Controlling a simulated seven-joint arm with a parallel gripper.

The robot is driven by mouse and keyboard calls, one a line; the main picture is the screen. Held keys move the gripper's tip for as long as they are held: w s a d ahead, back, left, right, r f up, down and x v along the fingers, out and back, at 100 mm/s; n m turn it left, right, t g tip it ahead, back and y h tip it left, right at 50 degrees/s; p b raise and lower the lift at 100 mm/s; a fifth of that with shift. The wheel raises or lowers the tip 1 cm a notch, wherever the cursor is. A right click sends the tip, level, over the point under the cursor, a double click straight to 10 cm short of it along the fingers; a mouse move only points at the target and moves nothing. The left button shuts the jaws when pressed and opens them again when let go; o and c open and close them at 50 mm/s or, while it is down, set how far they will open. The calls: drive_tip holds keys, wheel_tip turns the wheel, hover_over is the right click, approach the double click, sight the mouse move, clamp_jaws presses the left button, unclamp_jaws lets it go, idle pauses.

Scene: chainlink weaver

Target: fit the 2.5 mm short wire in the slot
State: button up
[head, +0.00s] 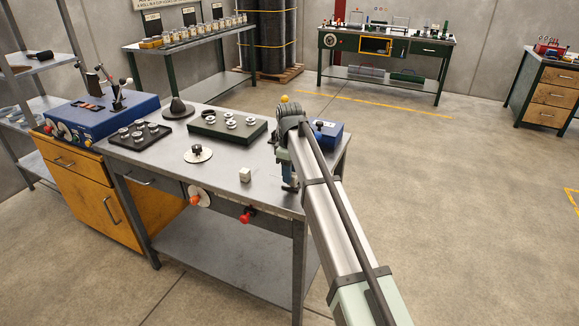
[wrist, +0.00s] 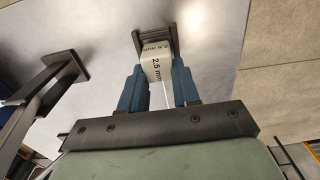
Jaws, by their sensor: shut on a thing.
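My gripper (wrist: 160,87) has its two blue fingers on either side of a pale block marked 2.5 mm (wrist: 157,66), shut on it. In the wrist view the block's far end sits at a dark square frame (wrist: 138,42) on the grey metal top; I cannot tell how far it is inside the frame. In the head view my gripper (head: 289,184) is low at the right front of the metal table (head: 225,178), and my arm hides much of that corner. I cannot make out the wire's shape apart from the block.
A small white cube (head: 244,174) and a round disc with a black knob (head: 198,153) are on the table. Behind are a dark green tray (head: 240,135) of round pieces and a blue box (head: 328,134). A dark post with a square foot (wrist: 65,66) is at left in the wrist view.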

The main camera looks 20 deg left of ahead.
drive_tip(key=shift+f, duration=0.35)
drive_tip(key=o, duration=1.1)
drive_tip(key=shift+r, duration=0.1)
wheel_tip(320, 180, up, 14)
drive_tip(key=shift+f, duration=0.15)
drive_tip(key=shift+a, duration=0.1)
